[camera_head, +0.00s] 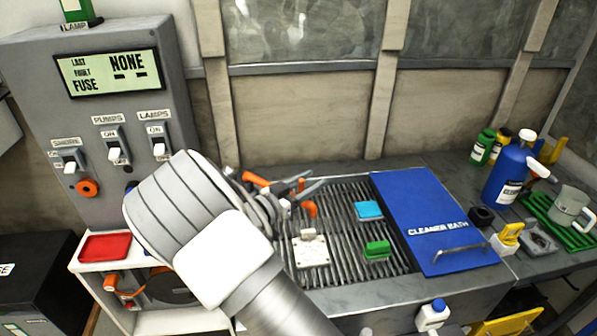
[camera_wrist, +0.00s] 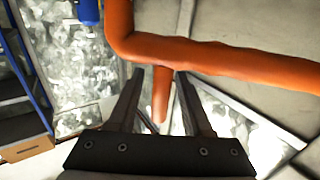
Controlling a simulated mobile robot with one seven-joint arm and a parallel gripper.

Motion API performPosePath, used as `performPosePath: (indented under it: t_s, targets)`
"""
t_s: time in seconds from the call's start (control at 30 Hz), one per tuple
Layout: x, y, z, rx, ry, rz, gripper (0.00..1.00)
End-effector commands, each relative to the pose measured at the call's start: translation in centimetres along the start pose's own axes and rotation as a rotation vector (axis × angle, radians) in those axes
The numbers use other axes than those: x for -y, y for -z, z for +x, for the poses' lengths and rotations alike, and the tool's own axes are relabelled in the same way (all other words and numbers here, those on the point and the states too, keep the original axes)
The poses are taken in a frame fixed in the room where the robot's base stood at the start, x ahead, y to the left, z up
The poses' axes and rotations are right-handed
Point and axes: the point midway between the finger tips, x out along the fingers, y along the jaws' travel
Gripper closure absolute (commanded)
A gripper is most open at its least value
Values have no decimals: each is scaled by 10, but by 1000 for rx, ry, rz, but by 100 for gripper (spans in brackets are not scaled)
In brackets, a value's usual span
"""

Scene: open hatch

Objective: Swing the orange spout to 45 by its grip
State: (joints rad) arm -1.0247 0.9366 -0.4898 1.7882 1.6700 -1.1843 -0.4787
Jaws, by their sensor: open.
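The orange spout (camera_wrist: 235,60) crosses the upper part of the wrist view, with a bend at its left end. A short orange grip (camera_wrist: 161,95) hangs down from it. My gripper (camera_wrist: 160,74) is open, with one dark finger on each side of the grip. A gap shows on both sides, so the fingers do not appear to clamp it. In the head view, orange parts of the spout (camera_head: 256,179) show just past my wrist, above the left part of the grated basin. My arm hides much of the spout and gripper there. No angle marks are readable.
The ribbed grate (camera_head: 345,240) holds a blue sponge-like block (camera_head: 369,210), a green block (camera_head: 377,249) and a white plate (camera_head: 311,251). A blue cleaner bath lid (camera_head: 425,205) lies to the right. The switch panel (camera_head: 120,185) stands at the left. A blue bottle (camera_head: 508,175) stands far right.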

Motion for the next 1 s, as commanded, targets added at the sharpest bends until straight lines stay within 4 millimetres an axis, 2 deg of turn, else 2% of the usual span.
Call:
performPosePath:
  t_s: [0.33,1.0]
  targets:
    - [0,0,-4,1,1,1,50]
    - [0,0,-58,0,2,0,50]
